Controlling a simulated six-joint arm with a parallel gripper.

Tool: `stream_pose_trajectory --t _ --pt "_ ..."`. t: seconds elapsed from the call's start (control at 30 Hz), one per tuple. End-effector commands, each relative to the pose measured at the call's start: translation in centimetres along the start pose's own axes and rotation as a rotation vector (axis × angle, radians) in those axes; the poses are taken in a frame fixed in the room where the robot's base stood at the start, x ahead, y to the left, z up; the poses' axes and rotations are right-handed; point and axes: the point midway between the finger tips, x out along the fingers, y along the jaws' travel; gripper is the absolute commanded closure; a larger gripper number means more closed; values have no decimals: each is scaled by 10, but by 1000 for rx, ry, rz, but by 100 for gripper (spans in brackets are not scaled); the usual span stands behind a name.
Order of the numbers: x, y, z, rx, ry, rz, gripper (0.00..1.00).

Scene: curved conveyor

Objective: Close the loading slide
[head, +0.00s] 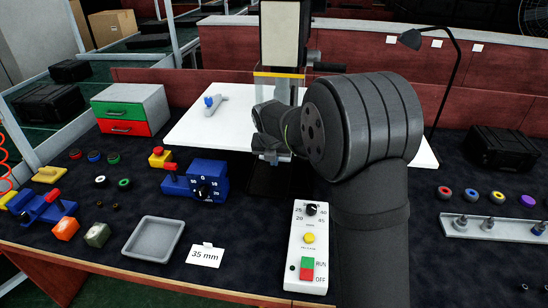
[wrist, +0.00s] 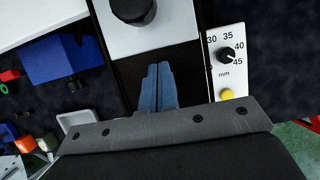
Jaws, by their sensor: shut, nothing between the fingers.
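The loading slide appears to be the pale plate (wrist: 160,38) with a dark round knob (wrist: 133,10) in the wrist view, lying on a black track (wrist: 190,75). My gripper (wrist: 158,68) shows there as two blue fingers, shut together and empty. They are over the black track, just below the plate's near edge in the picture. I cannot tell whether they touch it. In the head view my arm hides most of the slide, and the fingertips cannot be made out. The machine's upright column (head: 280,35) stands behind my wrist.
A control box (head: 309,250) with a dial, yellow button and RUN/OFF switch stands close to the track. A blue dial unit (head: 204,184), a grey tray (head: 154,241) and a 35 mm card (head: 205,254) are at left. A lamp (head: 411,39) stands at right.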

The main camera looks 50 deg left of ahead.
Motion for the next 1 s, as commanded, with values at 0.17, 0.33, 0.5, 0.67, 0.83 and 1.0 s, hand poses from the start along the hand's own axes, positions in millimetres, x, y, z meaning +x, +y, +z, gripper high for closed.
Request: stream_pose_trajectory --t 0.17,0.33,0.5,0.67,0.83,1.0 --pt "-26 1 -23 -2 1 1 100" --pt "-66 1 -24 -2 5 1 100" --pt "-94 1 -24 -2 7 0 100" --pt "-107 1 -25 -3 9 -1 100" --pt "-110 1 -25 -3 10 -1 100" --pt "-109 1 -25 -3 10 -2 100"
